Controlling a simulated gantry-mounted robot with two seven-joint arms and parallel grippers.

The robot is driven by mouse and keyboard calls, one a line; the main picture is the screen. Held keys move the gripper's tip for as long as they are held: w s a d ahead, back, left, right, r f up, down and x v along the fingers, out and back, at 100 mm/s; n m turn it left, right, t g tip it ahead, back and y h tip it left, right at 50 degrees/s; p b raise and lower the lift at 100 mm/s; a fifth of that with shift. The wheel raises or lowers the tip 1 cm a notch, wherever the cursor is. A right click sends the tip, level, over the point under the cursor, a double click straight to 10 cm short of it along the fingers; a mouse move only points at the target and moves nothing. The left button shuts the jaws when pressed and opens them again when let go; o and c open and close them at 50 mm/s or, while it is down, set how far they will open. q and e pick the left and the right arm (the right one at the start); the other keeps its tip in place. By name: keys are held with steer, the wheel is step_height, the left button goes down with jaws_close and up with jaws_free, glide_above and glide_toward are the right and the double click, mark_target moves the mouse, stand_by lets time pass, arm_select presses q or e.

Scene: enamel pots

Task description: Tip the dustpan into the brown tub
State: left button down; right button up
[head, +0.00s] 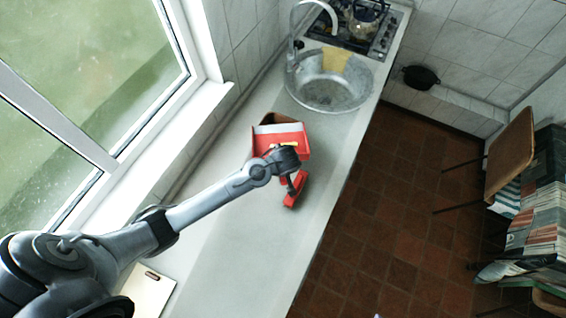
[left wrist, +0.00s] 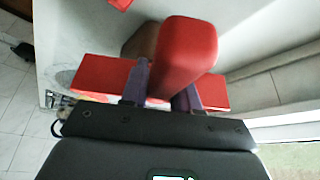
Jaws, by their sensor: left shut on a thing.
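The red dustpan (head: 290,130) is held up over the counter, with a light-coloured strip along its far left edge. A small yellow bit shows on it near my gripper. My left gripper (head: 292,178) is shut on its handle; in the left wrist view the red handle (left wrist: 187,50) stands between the two fingers, and the red pan (left wrist: 98,76) spreads behind them. The brown tub (head: 281,118) shows just beyond the pan, partly hidden by it; it also shows behind the handle in the left wrist view (left wrist: 140,42). The tub's inside is mostly hidden.
The sink (head: 328,90) with a yellow cloth (head: 335,60) and the stove (head: 366,25) are farther back. A board (head: 150,292) lies at the near left. The counter (head: 245,240) between is clear.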

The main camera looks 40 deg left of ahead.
arm_select(q)
steer(key=shift+w+a+r+g+h+p, duration=0.2)
steer(key=shift+r+g+h+p, duration=0.25)
steer(key=shift+p, duration=0.4)
steer(key=shift+w+a+r+g+h+p, duration=0.15)
steer(key=shift+r+g+p, duration=0.1)
steer(key=shift+r+p, duration=0.45)
steer(key=shift+w+a+r+g+h+p, duration=0.15)
steer(key=shift+w+r+g+h+p, duration=0.15)
steer(key=shift+p, duration=0.45)
steer(key=shift+w+a+r+g+h, duration=0.1)
steer(key=shift+r+g+h, duration=0.1)
steer(key=shift+g+h, duration=0.1)
steer(key=shift+w+a+r+g+p, duration=0.3)
steer(key=shift+w+a+r, duration=0.05)
steer(key=shift+a+r, duration=0.05)
steer(key=w+a+r+g+h+b, duration=0.5)
steer(key=w+a+b, duration=0.1)
steer(key=b, duration=0.1)
steer(key=shift+w, duration=0.25)
steer(key=shift+r, duration=0.1)
